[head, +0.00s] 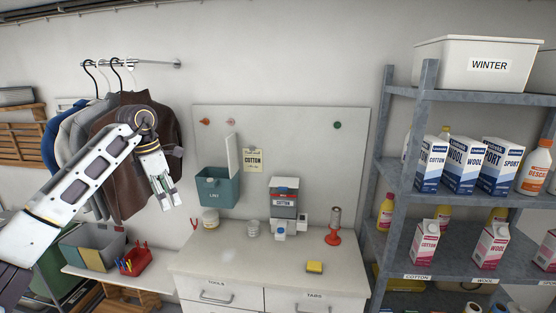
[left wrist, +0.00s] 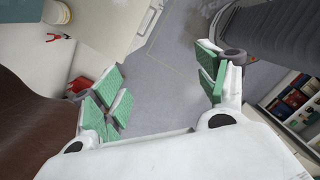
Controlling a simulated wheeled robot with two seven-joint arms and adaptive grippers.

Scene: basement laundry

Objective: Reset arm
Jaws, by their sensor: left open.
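My left gripper (head: 170,194) hangs at the end of my raised left arm, in front of the hanging garments at the left of the head view. Its fingers point down. In the left wrist view the gripper (left wrist: 165,90) is open, with its green pads wide apart and only floor seen between them. My right gripper shows in neither view.
A brown garment (head: 120,165) hangs from a wall rail close behind my left arm. A counter (head: 235,260) with a teal bin (head: 217,190) above it stands in the middle. A grey shelf (head: 400,188) with cartons and a WINTER bin (head: 465,75) stands at right.

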